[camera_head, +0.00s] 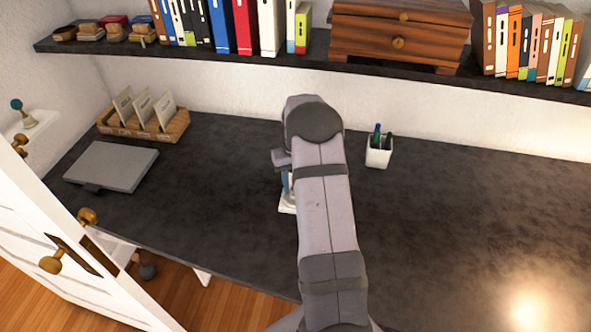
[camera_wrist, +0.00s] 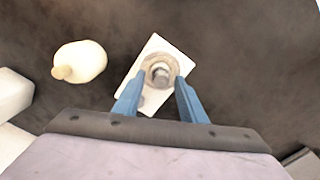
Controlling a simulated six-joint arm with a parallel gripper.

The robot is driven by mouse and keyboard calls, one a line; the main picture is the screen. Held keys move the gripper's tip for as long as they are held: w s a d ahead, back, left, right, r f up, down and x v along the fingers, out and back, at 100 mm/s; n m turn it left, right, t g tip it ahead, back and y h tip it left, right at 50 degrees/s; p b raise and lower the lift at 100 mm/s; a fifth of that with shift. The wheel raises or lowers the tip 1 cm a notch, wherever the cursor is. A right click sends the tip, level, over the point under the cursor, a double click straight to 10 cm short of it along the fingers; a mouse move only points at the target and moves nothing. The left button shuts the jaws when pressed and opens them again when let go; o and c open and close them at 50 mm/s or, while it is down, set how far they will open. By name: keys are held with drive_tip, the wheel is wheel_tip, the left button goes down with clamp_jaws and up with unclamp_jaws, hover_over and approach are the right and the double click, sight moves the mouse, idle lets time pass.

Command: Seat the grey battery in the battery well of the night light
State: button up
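In the wrist view a white rectangular plate (camera_wrist: 133,96), apparently the night light base, lies on the dark desk with a round beige ring, the battery well (camera_wrist: 147,67), on it. A small grey round piece (camera_wrist: 162,74), apparently the battery, shows inside the ring; how deep it sits I cannot tell. My gripper (camera_wrist: 160,80) has its blue fingers apart, one on each side of the ring, with no clear contact on the grey piece. In the head view my arm hides most of the base; a white corner (camera_head: 287,208) shows below a blue finger.
A cream rounded piece with a knob (camera_wrist: 82,62) lies left of the base in the wrist view. A white pen cup (camera_head: 379,153), a card holder (camera_head: 146,124) and a grey flat box (camera_head: 112,166) stand on the desk. The desk's right side is clear.

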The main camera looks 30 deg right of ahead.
wheel_tip(320, 180, up, 12)
drive_tip(key=b, duration=0.3)
drive_tip(key=shift+f, duration=0.2)
drive_tip(key=s+a+f+n, duration=0.1)
drive_tip(key=s+a+f, duration=0.1)
drive_tip(key=s+a, duration=0.9)
drive_tip(key=s+a+f+n, duration=0.2)
drive_tip(key=s+a, duration=1)
drive_tip(key=shift+a+f, duration=0.35)
